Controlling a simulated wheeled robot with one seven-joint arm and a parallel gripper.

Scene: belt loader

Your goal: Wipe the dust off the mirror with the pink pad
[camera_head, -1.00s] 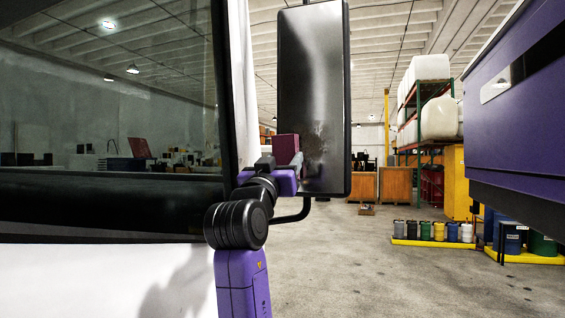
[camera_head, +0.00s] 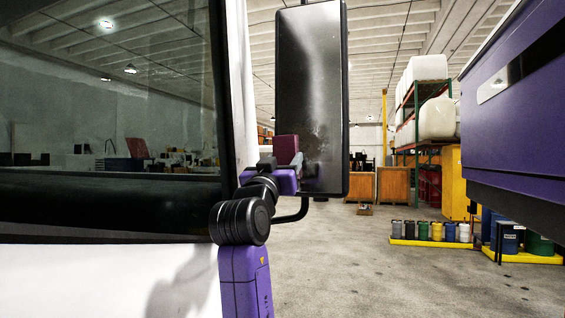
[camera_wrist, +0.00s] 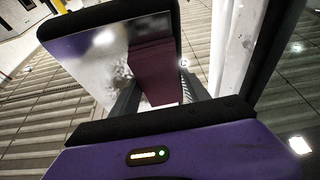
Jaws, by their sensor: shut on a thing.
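The tall, dark-framed mirror (camera_head: 308,85) stands upright beside the vehicle's window in the head view. A faint pale streak and speckles show on its lower middle. In the wrist view the mirror (camera_wrist: 95,62) carries cloudy whitish patches of dust next to the pad. The pink pad (camera_head: 286,148), dark pink and block-shaped, is at the mirror's lower left. My gripper (camera_head: 292,168) is shut on it. In the wrist view the pad (camera_wrist: 155,68) stands between the fingers of my gripper (camera_wrist: 160,98), close against the mirror; I cannot tell whether it touches.
The vehicle's large dark window (camera_head: 110,100) and white body lie close on the left. A black bracket (camera_head: 293,215) runs under the mirror. A purple machine body (camera_head: 520,110) hangs at the right. Shelving, wooden crates (camera_head: 392,185) and drums stand farther back. The floor between is clear.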

